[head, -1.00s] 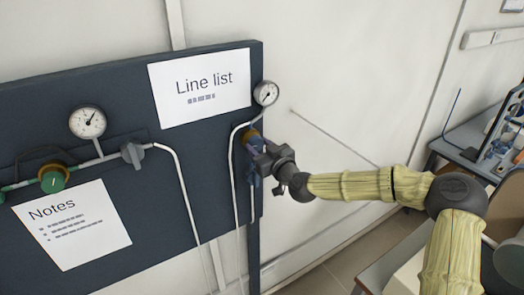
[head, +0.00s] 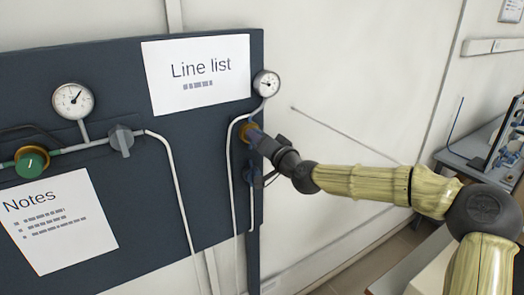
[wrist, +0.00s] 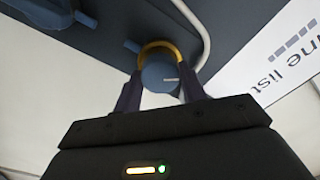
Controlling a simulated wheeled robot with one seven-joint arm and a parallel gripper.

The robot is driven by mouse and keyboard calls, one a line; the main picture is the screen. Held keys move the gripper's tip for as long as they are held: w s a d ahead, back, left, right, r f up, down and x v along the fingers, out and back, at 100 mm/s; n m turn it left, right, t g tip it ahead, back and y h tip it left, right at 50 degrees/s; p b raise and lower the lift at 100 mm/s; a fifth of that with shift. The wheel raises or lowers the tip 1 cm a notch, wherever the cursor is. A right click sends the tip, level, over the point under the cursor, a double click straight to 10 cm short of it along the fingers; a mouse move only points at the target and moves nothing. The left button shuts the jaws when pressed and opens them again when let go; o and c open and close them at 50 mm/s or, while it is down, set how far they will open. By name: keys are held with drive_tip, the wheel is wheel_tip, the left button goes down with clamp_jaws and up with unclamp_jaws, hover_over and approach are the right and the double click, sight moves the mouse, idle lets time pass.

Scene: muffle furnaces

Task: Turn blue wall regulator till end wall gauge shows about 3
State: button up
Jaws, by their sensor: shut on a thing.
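The blue wall regulator (wrist: 158,77) has a white mark and a brass collar. It sits between the two fingers of my gripper (wrist: 160,90) in the wrist view, and my gripper is shut on it. In the head view my gripper (head: 262,143) hides most of the regulator, and its brass collar shows at the board's right edge. The end wall gauge (head: 266,83) is a small round white dial just above. Its needle seems to point left, but the numbers are too small to read.
A dark board (head: 190,205) carries a green regulator (head: 32,162), a second gauge (head: 73,100) and a grey valve knob (head: 121,140). Line list (head: 196,73) and Notes (head: 58,222) sheets hang on it. A bench (head: 475,150) stands at the right.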

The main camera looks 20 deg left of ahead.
drive_tip(key=shift+r+m+b, duration=0.15)
drive_tip(key=shift+m+b, duration=0.7)
drive_tip(key=shift+m, duration=0.4)
drive_tip(key=shift+r+m+b, duration=0.1)
drive_tip(key=shift+m+b, duration=0.75)
drive_tip(key=shift+m, duration=0.4)
drive_tip(key=o, duration=0.7)
drive_tip(key=shift+o, duration=1.4)
drive_tip(key=shift+w+a+f, duration=0.1)
drive_tip(key=shift+a, duration=0.05)
drive_tip(key=shift+f, duration=0.15)
